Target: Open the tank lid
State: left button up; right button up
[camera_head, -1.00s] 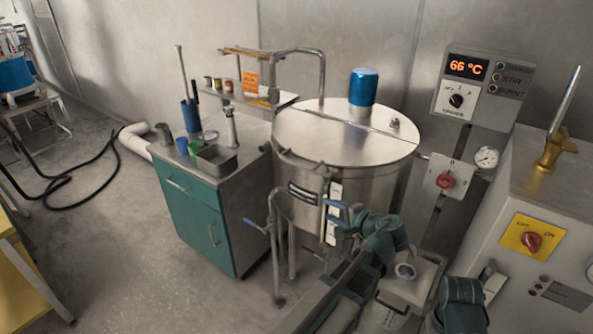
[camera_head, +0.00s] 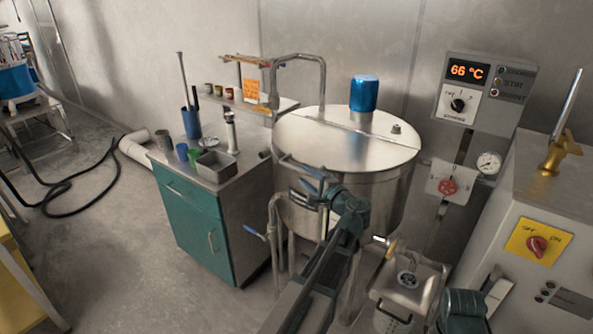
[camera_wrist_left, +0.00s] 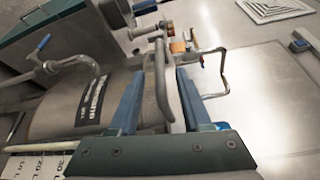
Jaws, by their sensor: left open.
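The tank (camera_head: 385,200) is a steel drum on legs in the middle of the head view. Its round lid (camera_head: 330,140) lies flat and closed on top, with a seam across it. A curved handle (camera_head: 300,166) sits at the lid's front left edge. My left gripper (camera_head: 314,182) is open at this handle. In the left wrist view, the grey handle bar (camera_wrist_left: 163,80) lies between the two blue fingers of my left gripper (camera_wrist_left: 157,82), with no clear grip on it. The lid (camera_wrist_left: 265,95) fills the right there. My right gripper is not in view.
A blue motor (camera_head: 364,93) stands on the lid's rear. A teal cabinet (camera_head: 190,217) with cups stands left of the tank. A control panel (camera_head: 480,88) is at the right.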

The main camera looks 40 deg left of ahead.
aim_at(300, 171)
pick_arm(q)
jog(key=shift+x, duration=2.95)
grip_shut()
